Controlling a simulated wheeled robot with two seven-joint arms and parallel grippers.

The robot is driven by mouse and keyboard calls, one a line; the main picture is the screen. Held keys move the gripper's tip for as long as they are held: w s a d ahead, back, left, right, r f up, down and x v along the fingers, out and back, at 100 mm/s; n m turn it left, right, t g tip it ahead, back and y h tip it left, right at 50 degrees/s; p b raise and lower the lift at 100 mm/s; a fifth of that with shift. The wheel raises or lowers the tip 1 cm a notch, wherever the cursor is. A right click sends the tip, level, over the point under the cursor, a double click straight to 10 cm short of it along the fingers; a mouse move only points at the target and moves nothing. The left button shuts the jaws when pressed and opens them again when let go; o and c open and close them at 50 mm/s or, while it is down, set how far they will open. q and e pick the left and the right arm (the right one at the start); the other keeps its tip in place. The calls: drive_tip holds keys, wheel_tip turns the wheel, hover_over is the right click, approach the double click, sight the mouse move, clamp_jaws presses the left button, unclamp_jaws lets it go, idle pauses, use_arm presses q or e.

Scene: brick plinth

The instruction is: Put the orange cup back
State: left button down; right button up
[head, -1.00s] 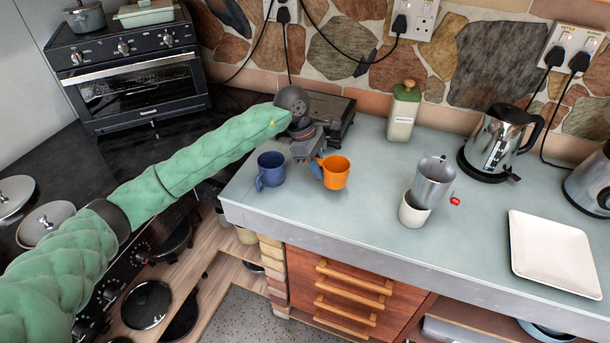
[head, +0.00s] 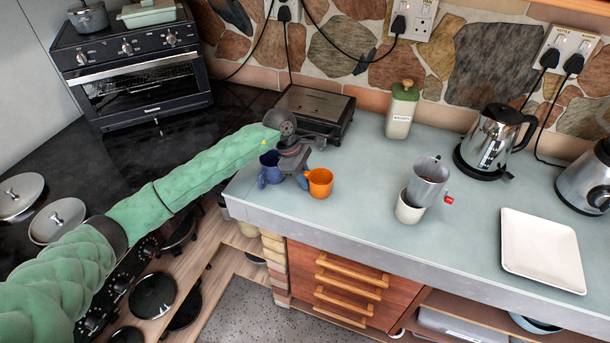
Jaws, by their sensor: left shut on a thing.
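The orange cup (head: 320,184) is upright at the left part of the pale counter (head: 375,195), near its front edge. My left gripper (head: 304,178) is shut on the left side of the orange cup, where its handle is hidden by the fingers. I cannot tell whether the cup's base touches the counter. The blue cup (head: 268,170) stands to the left, partly hidden behind my left gripper. My right gripper is not in view.
A metal cup sits tilted in a white cup (head: 409,208) to the right. A dark appliance (head: 318,108) is behind my gripper.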

use_arm(q)
drive_tip(key=shift+f, duration=0.15)
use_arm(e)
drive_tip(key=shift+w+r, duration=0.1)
use_arm(q)
drive_tip(key=c, duration=1.4)
unclamp_jaws()
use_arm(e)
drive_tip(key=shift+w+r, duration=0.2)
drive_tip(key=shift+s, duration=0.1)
